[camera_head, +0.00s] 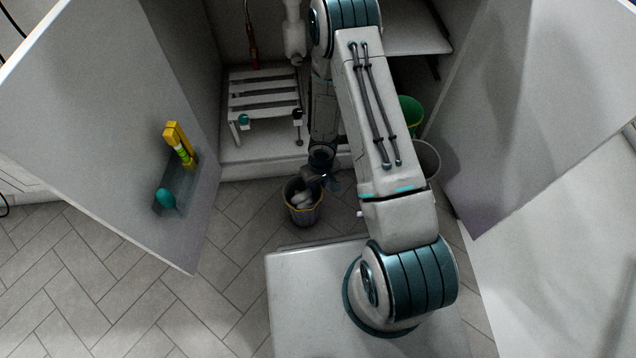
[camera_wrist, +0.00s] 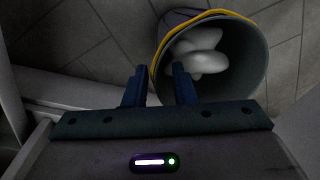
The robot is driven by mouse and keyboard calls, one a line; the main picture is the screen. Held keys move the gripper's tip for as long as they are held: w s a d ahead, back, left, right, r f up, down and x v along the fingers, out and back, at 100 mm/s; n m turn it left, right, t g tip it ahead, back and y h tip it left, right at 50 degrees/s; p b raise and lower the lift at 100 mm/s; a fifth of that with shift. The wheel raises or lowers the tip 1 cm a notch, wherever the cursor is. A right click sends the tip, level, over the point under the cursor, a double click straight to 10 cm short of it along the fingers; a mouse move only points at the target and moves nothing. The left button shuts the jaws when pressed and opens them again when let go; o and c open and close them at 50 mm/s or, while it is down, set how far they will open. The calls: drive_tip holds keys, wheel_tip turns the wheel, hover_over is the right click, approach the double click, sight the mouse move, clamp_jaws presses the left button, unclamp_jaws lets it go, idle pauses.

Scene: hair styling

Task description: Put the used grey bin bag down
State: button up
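The used grey bin bag (camera_head: 303,212) stands upright and open-mouthed on the tiled floor in front of the cabinet, with a yellow rim and rounded white contents. In the wrist view the grey bag (camera_wrist: 244,62) shows its inside and white contents just beyond my fingers. My gripper (camera_head: 326,180) is low at the bag's right edge, partly hidden by my arm. In the wrist view my gripper (camera_wrist: 160,78) has its two fingers apart, with the yellow rim near the gap between them. I cannot tell whether a finger touches the bag.
Two cabinet doors (camera_head: 130,110) stand open at left and right. The left one carries a small caddy with yellow and teal items. A slatted white rack (camera_head: 264,92) is inside. A green container (camera_head: 410,112) and a round grey rim (camera_head: 428,160) show right of my arm. Floor at left is clear.

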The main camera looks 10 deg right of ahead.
drive_tip(key=d+r+m+t+h+p, duration=0.1)
drive_tip(key=d+r+h+p, duration=0.2)
drive_tip(key=r, duration=1.4)
drive_tip(key=d+r+m+p, duration=0.1)
drive_tip(key=d+r+p, duration=0.3)
drive_tip(key=r, duration=1.2)
drive_tip(key=s+r+m+y, duration=0.2)
drive_tip(key=s+r, duration=1.1)
drive_tip(key=r, duration=0.1)
drive_tip(key=shift+s+a+r+b, duration=0.35)
drive_tip(key=shift+a+r+b, duration=0.05)
drive_tip(key=shift+b, duration=0.05)
